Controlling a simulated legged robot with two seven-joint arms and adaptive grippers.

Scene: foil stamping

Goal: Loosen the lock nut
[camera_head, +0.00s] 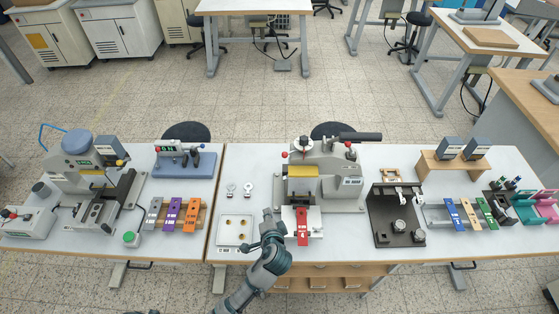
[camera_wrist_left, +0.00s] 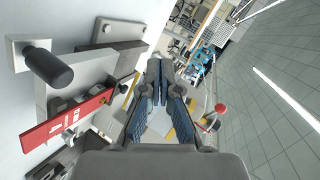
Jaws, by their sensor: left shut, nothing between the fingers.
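The grey stamping press (camera_head: 345,180) stands at the middle of the table, with a yellow block (camera_head: 303,171) and a red bar (camera_head: 302,226) at its front. My left gripper (camera_head: 269,214) is just left of the red bar, above the table, between the bar and a white tray. In the left wrist view, its two fingers (camera_wrist_left: 160,72) are together and empty. The red bar (camera_wrist_left: 68,122) lies left of them there, with a black knob (camera_wrist_left: 50,67) on a grey bracket farther left. I cannot clearly pick out the lock nut. My right gripper is not in view.
The white tray (camera_head: 226,239) holds small brass pieces. A black fixture (camera_head: 384,223) stands right of the press. Coloured bars on racks lie at both sides. Another machine (camera_head: 85,165) stands at the left. Some table between tray and press is clear.

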